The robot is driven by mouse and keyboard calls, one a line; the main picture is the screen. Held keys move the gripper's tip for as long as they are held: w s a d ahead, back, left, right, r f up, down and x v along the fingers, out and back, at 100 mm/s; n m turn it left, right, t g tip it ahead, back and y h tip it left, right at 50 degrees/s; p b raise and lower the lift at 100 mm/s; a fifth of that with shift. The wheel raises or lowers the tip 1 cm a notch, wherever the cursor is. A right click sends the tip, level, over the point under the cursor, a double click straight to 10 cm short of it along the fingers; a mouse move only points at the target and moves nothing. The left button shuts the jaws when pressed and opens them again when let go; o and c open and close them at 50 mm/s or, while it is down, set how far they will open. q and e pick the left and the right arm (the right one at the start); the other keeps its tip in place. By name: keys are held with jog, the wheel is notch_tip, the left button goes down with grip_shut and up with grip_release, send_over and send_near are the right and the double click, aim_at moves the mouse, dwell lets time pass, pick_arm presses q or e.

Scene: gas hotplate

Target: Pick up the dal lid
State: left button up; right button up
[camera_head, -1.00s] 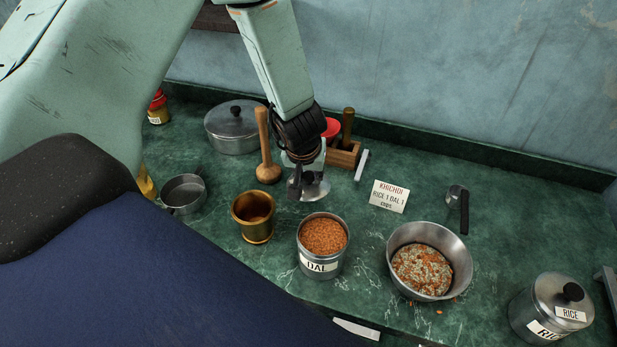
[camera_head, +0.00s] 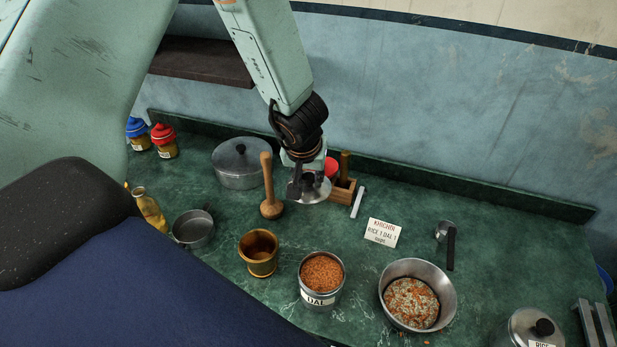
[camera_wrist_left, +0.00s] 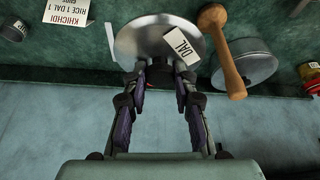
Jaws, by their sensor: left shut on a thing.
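My left gripper (camera_head: 307,186) is shut on the dal lid (camera_head: 318,192), a round metal disc held above the counter behind the dal canister. In the left wrist view the lid (camera_wrist_left: 143,38) lies between the fingertips (camera_wrist_left: 160,68) and carries a white DAL label (camera_wrist_left: 181,46). The gripper hides the lid's knob. The dal canister (camera_head: 320,298) stands uncovered and full of orange lentils. My right gripper is not in view.
A wooden pestle (camera_head: 268,190) stands just left of the lid, with a lidded pot (camera_head: 240,165) behind it. A brass mortar (camera_head: 259,253), a recipe card (camera_head: 383,233) and a bowl of rice and dal (camera_head: 445,280) stand nearer.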

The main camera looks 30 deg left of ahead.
aim_at(309, 177)
pick_arm(q)
notch_tip(309, 177, up, 7)
jog(key=p, duration=0.4)
jog(key=shift+f+p, duration=0.1)
jog(key=shift+p, duration=0.2)
jog(key=shift+r, duration=0.2)
jog(key=shift+r+b, duration=0.3)
jog(key=shift+r, duration=0.55)
jog(key=shift+f, duration=0.15)
